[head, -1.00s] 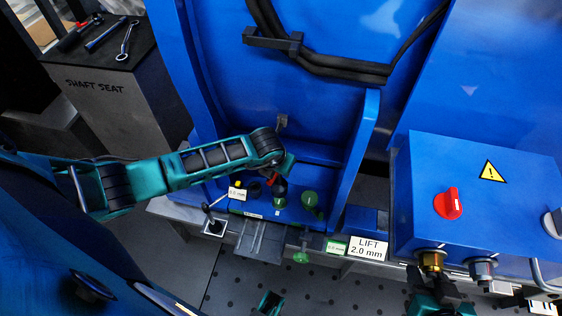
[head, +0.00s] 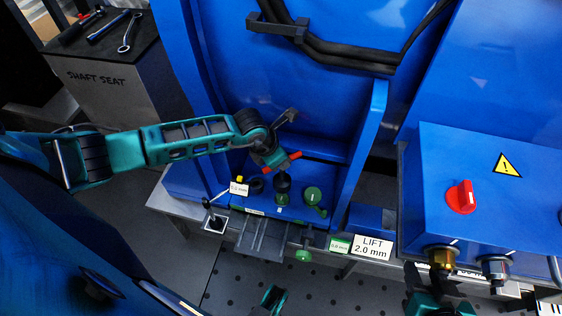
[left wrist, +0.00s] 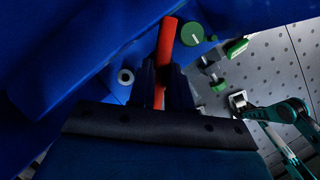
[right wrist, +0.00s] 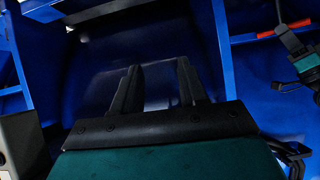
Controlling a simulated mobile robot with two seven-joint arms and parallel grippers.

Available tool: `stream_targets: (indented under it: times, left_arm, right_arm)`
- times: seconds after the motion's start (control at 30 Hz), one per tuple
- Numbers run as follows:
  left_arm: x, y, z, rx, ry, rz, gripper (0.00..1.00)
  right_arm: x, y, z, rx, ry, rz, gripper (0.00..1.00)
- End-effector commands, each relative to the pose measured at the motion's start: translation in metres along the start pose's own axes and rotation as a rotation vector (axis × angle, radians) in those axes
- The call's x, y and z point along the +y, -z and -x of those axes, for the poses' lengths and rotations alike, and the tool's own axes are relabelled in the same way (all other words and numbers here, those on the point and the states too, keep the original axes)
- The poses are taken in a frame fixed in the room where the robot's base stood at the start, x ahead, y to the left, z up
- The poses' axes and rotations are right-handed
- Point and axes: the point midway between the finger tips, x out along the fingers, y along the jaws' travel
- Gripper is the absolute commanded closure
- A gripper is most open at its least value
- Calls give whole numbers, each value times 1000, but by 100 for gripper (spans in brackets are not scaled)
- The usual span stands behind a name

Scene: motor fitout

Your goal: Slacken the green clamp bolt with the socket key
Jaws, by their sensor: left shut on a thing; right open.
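My left gripper (head: 270,154) is shut on the red bar handle of the socket key (head: 295,156), above the blue machine's ledge. The red handle (left wrist: 166,42) also shows between the fingers in the left wrist view. The key's dark socket (head: 283,182) hangs just above a small green part (head: 282,199); I cannot tell whether they touch. A larger green round piece with a pale line (head: 312,195) stands to its right. Which green part is the clamp bolt is unclear. My right gripper (head: 436,281) is open and empty below the blue control box; it also shows open in the right wrist view (right wrist: 155,85).
A green knob (head: 303,255) sits below the ledge, left of the "LIFT 2.0 mm" label (head: 372,248). A small lever stands on a white base (head: 214,224). The control box (head: 430,190) has a red switch (head: 461,196). Tools lie on the "SHAFT SEAT" stand (head: 95,67).

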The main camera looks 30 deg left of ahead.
Motion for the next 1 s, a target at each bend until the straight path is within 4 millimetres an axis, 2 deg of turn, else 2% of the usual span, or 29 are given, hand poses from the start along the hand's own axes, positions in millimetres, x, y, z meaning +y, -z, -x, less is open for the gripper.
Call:
stream_targets:
  times: [0.27, 0.73, 1.0]
  left_arm:
    - [4, 0, -4, -23, 111, -266, 100]
    - [6, 0, -7, -54, 303, -705, 100]
    - [2, 12, -33, -52, 309, -712, 100]
  right_arm:
    - [1, -16, -19, 18, 2, 2, 57]
    - [6, -69, -53, 5, 1, 10, 57]
    - [0, -72, -59, 2, 19, 8, 57]
